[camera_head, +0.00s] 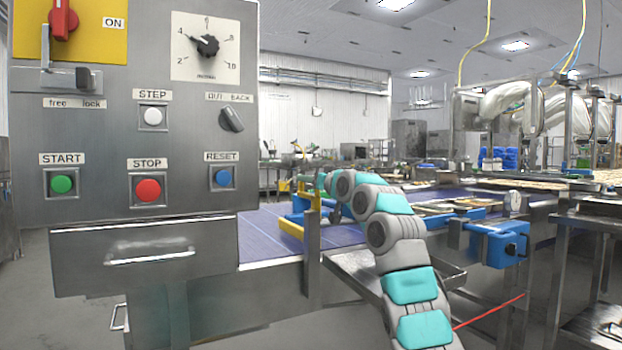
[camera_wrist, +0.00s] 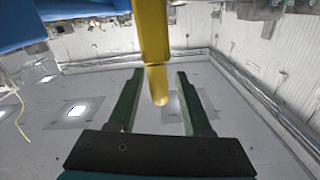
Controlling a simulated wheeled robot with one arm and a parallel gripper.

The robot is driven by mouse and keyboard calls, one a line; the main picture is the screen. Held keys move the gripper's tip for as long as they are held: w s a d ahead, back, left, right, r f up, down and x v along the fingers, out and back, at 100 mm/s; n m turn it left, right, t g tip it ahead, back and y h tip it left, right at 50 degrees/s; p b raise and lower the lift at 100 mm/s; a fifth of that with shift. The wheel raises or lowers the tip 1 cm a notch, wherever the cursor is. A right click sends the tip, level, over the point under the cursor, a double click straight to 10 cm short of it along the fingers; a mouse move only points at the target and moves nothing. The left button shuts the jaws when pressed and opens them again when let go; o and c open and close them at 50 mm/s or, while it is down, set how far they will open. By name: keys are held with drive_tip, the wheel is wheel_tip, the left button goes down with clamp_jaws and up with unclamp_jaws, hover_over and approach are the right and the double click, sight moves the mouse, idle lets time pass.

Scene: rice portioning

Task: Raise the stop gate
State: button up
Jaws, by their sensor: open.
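A blue and yellow assembly that looks like the stop gate (camera_head: 290,228) sits low across the blue conveyor belt, left of my arm in the head view. In the wrist view a yellow bar (camera_wrist: 151,35) comes down from the top edge. Its rounded lower end lies between my fingers in the picture, with a visible gap on both sides. My gripper (camera_wrist: 159,78) is open, with two dark green fingers and nothing clamped. In the head view my gripper is small and partly hidden by my arm near the gate; its fingertips cannot be made out.
The control cabinet (camera_head: 90,200) with buttons, a dial and a red switch fills the left. The blue conveyor belt (camera_head: 262,245) runs behind my arm. A blue box (camera_head: 500,245) is mounted at the right, and a steel post (camera_head: 312,260) stands left of my arm.

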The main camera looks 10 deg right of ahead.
drive_tip(key=shift+w, duration=0.15)
drive_tip(key=shift+c, duration=0.3)
clamp_jaws()
idle(1.1)
